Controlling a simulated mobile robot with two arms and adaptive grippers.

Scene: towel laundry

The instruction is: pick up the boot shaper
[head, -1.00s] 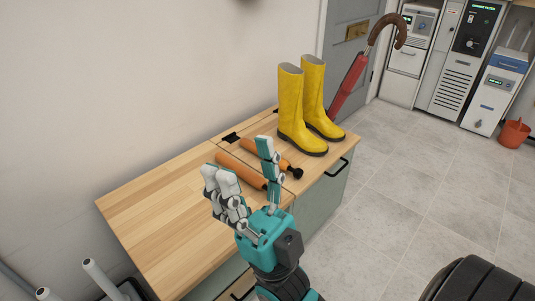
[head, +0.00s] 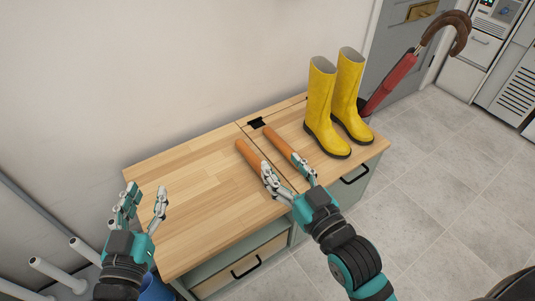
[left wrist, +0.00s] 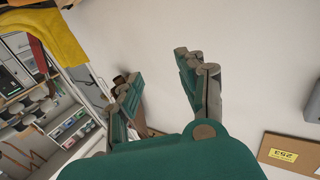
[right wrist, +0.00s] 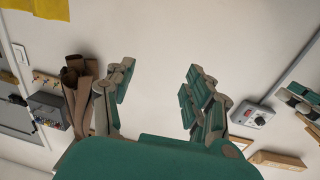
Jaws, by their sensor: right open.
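Two orange boot shapers lie side by side on the wooden bench top (head: 190,195) in the head view. The left boot shaper (head: 247,152) and the right boot shaper (head: 279,141) have their near ends hidden by my right gripper. My right gripper (head: 286,168) is open, its fingers spread over the near ends of the shapers; contact cannot be told. My left gripper (head: 146,194) is open and empty at the bench's front left. Both wrist views show open fingers (left wrist: 165,85) (right wrist: 157,82) against the wall, with no shaper visible.
Yellow boots (head: 322,105) stand on the bench right of the shapers. A red umbrella (head: 390,82) with a brown handle leans behind them. White posts (head: 57,273) stand at the lower left. The bench's left half is clear.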

